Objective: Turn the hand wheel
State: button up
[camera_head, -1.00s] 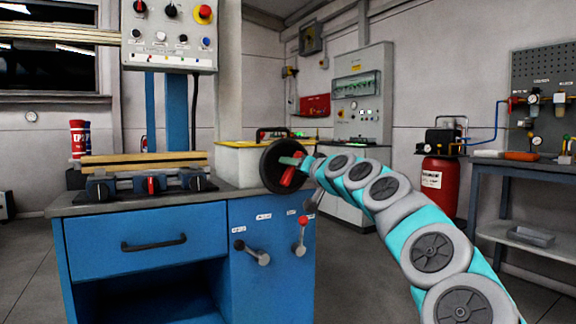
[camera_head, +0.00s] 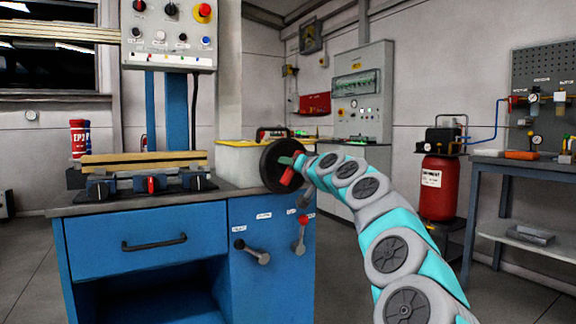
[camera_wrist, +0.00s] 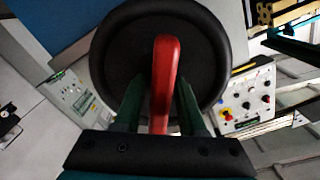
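The hand wheel (camera_head: 270,173) is a dark round disc at the right end of the blue workbench. It fills the middle of the wrist view (camera_wrist: 110,45), facing the camera. A red handle (camera_wrist: 165,62) stands out from it; in the head view a red part (camera_head: 287,177) shows at the wheel. My gripper (camera_wrist: 161,85) is at the wheel, with one dark green finger on each side of the red handle. The fingers lie close to the handle, but whether they press on it is not clear. My gripper partly hides the wheel in the head view (camera_head: 289,165).
Below the wheel, two levers (camera_head: 252,252) (camera_head: 301,234) stick out of the blue bench front (camera_head: 275,285). A control panel (camera_head: 168,35) hangs above the bench. A red tank (camera_head: 438,190) and a side table (camera_head: 492,162) stand to the right. Floor is open between them.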

grip_shut()
dwell(1.1)
